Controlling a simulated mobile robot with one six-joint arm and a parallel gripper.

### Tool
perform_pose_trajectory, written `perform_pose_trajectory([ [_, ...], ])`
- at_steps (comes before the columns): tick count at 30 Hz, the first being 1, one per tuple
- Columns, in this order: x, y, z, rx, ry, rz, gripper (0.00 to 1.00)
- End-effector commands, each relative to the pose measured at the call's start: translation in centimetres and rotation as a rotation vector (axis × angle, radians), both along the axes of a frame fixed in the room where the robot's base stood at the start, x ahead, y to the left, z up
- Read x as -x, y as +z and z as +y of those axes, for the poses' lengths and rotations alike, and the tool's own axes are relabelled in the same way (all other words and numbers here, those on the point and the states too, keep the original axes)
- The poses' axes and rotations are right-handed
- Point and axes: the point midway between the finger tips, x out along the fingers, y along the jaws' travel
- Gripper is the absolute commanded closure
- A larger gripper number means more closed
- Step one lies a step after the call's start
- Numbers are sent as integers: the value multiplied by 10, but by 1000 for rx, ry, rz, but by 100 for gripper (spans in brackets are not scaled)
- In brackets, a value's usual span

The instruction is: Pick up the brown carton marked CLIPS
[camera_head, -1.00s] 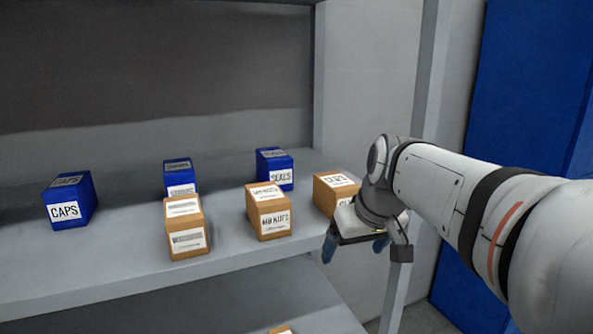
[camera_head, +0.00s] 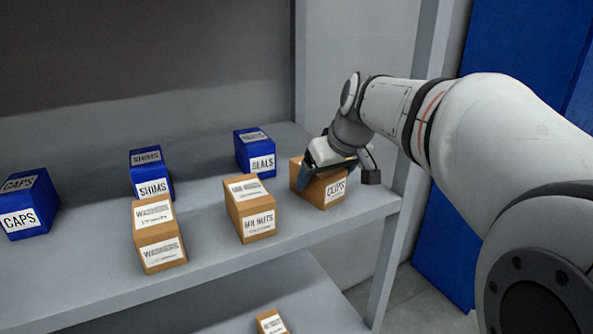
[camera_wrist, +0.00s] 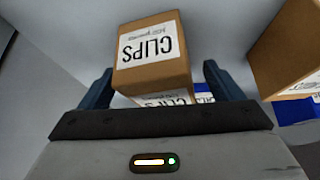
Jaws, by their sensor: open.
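The brown carton marked CLIPS (camera_head: 331,193) stands at the right end of the shelf, its white label facing front. My gripper (camera_head: 325,176) is over the carton, hiding much of its top. In the wrist view my gripper (camera_wrist: 158,90) is open, with one blue finger on each side of the CLIPS carton (camera_wrist: 150,75).
A brown M8 NUTS carton (camera_head: 256,226) stands just left of CLIPS, and a brown WASHERS carton (camera_head: 161,254) farther left. Blue SEALS (camera_head: 262,163), SHIMS (camera_head: 155,189) and CAPS (camera_head: 20,222) boxes stand on the shelf (camera_head: 90,265). A shelf post (camera_head: 388,260) is close on the right.

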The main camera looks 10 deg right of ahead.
Motion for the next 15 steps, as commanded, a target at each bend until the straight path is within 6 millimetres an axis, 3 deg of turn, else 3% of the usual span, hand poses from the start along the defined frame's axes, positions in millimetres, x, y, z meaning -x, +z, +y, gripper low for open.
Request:
perform_pose_trajectory([
  [6, -12, -23, 5, -1, 1, 2, 14],
  [15, -13, -26, 6, 0, 1, 0, 16],
])
